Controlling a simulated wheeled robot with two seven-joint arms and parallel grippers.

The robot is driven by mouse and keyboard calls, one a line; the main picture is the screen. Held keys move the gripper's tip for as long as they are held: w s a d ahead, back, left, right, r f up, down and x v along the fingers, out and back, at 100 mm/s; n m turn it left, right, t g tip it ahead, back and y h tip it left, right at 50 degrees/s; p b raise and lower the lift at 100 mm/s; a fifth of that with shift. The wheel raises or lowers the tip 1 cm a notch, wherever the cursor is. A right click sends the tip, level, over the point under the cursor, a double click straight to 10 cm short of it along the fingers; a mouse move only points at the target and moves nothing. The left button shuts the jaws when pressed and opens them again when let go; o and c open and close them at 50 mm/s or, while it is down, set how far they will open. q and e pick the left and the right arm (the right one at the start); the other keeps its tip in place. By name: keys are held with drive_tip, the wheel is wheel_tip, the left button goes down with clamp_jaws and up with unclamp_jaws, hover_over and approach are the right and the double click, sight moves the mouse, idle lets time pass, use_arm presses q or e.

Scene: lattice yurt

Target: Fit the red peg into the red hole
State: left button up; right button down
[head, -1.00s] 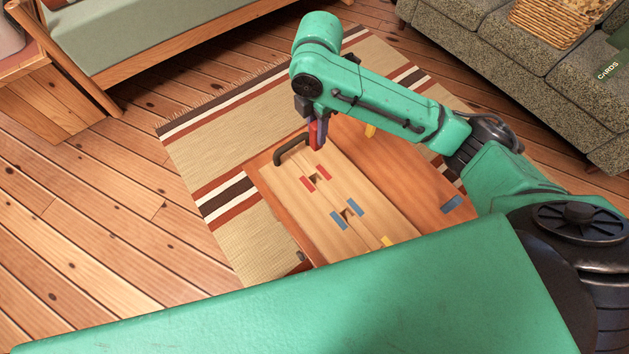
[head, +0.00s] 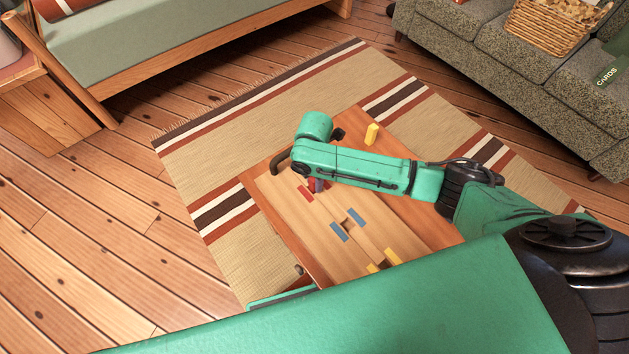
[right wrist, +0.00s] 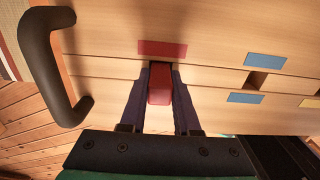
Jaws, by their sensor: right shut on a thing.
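My right gripper (right wrist: 160,100) is shut on the red peg (right wrist: 160,84), which sits between its two fingers in the right wrist view. In the head view the peg (head: 319,185) shows just below my arm, at the red marks (head: 305,194) on the wooden board (head: 325,225). One red mark (right wrist: 162,48) lies just past the peg in the right wrist view. The red hole is hidden behind the peg and gripper, so I cannot tell whether the peg's tip is in it. My left gripper is not in view.
The board has a dark handle (head: 279,161) at its far end. Blue marks (head: 339,232) flank another hole, with yellow marks (head: 392,256) nearer me. A yellow peg (head: 371,134) stands on the table (head: 420,228) beyond my right arm.

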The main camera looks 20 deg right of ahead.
drive_tip(key=c, duration=0.6)
unclamp_jaws()
drive_tip(key=shift+c, duration=0.2)
wheel_tip(320, 180, up, 12)
drive_tip(key=p, duration=0.2)
drive_tip(key=shift+r, duration=0.15)
